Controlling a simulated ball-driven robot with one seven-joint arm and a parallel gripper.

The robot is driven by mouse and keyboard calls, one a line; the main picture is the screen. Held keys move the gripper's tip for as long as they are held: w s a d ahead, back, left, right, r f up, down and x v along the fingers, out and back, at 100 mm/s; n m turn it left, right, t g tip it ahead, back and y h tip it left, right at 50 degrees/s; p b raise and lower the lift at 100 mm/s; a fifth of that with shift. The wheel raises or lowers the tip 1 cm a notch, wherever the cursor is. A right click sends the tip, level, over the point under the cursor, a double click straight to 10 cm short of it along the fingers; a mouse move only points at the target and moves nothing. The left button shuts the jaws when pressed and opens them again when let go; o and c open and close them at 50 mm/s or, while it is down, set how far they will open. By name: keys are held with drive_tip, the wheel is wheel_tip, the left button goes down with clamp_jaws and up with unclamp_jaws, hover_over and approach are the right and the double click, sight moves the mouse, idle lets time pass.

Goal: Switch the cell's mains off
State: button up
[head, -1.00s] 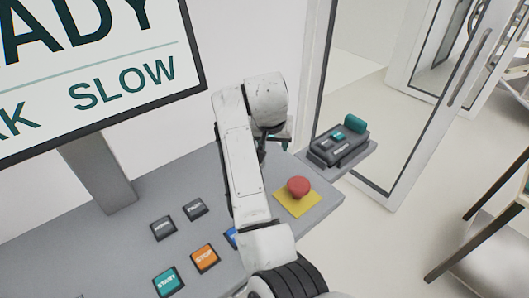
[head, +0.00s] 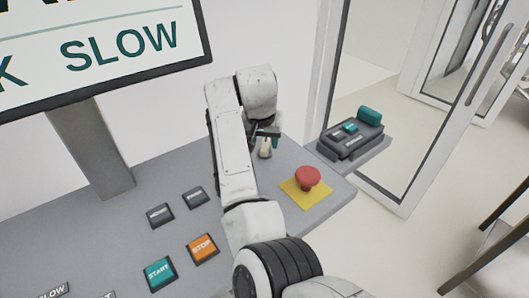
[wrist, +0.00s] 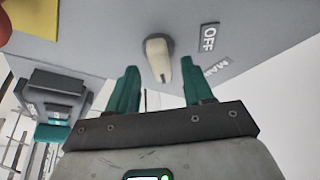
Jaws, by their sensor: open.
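A cream rotary knob (wrist: 157,52) stands on the grey console panel. A dark line marks its end towards my gripper, and that end does not point at the OFF label (wrist: 209,37) to its right. A partly cut label beginning "MA" (wrist: 215,70) lies nearby. My gripper (wrist: 159,70) is open, with its two green fingers apart on either side of the knob's near end; contact cannot be told. In the head view, the knob (head: 265,149) shows just below my gripper (head: 267,134), partly behind my arm.
A red mushroom button (head: 307,177) on a yellow plate stands right of the knob. START (head: 159,273), STOP (head: 202,248) and other buttons lie front left. A dark device with green parts (head: 351,137) sits on a side shelf. A screen (head: 100,50) stands behind.

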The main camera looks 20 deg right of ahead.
drive_tip(key=shift+b+x, duration=0.85)
drive_tip(key=shift+x, duration=0.4)
clamp_jaws()
